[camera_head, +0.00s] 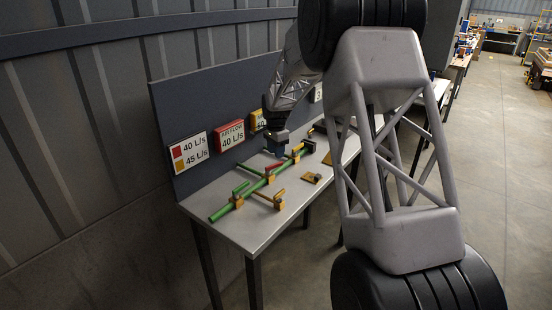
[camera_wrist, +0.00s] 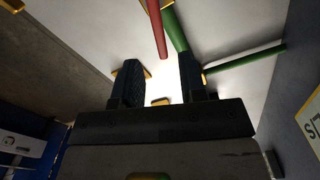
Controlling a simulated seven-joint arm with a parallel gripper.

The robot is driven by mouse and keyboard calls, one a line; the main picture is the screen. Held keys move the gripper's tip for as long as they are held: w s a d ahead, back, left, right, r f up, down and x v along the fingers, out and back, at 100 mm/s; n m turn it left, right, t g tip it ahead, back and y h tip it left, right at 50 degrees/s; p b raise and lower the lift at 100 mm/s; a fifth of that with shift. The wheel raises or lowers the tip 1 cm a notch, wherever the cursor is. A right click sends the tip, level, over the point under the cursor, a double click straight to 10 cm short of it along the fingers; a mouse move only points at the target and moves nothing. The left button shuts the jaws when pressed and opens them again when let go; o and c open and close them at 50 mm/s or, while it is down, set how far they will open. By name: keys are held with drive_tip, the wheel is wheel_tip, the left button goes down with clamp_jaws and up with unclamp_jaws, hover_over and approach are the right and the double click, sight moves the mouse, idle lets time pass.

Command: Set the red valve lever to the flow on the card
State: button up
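The red valve lever (camera_head: 274,167) lies near the green pipe (camera_head: 228,207) on the bench. In the wrist view the red lever (camera_wrist: 156,28) shows as a red bar beside the green pipe (camera_wrist: 173,30), beyond my fingertips. My gripper (camera_head: 277,151) is low over the bench, close behind the red lever. In the wrist view my gripper (camera_wrist: 159,72) has its two dark fingers apart with nothing held between them. A red card (camera_head: 230,137) on the back panel reads "AIR FLOW 40 L/s". A white card (camera_head: 190,153) shows red 40 L/s and yellow 45 L/s.
A yellow card (camera_head: 258,121), partly hidden by my arm, hangs on the blue-grey back panel (camera_head: 172,101). The bench's front left surface (camera_head: 229,231) is clear.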

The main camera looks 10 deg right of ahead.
sight(276, 164)
drive_tip(key=shift+r, duration=1.15)
drive_tip(key=shift+s+r, duration=0.3)
drive_tip(key=shift+r, duration=0.05)
drive_tip(key=s+d+r+n, duration=0.15)
drive_tip(key=s+r, duration=0.35)
drive_tip(key=s, duration=0.5)
drive_tip(key=s+d+r+n+t, duration=0.1)
drive_tip(key=s+r+n, duration=0.3)
drive_tip(key=s, duration=0.6)
drive_tip(key=s+d+r+n, duration=0.1)
drive_tip(key=s+r, duration=0.5)
drive_tip(key=s, duration=0.3)
drive_tip(key=s+d+f+n, duration=0.1)
drive_tip(key=s+n, duration=0.2)
drive_tip(key=s, duration=1.2)
drive_tip(key=s+d+f+n+t, duration=0.1)
drive_tip(key=s+f+n, duration=0.1)
drive_tip(key=s, duration=1.4)
drive_tip(key=shift+f+n+t, duration=0.15)
drive_tip(key=shift+n+t, duration=0.15)
drive_tip(key=shift+n, duration=0.15)
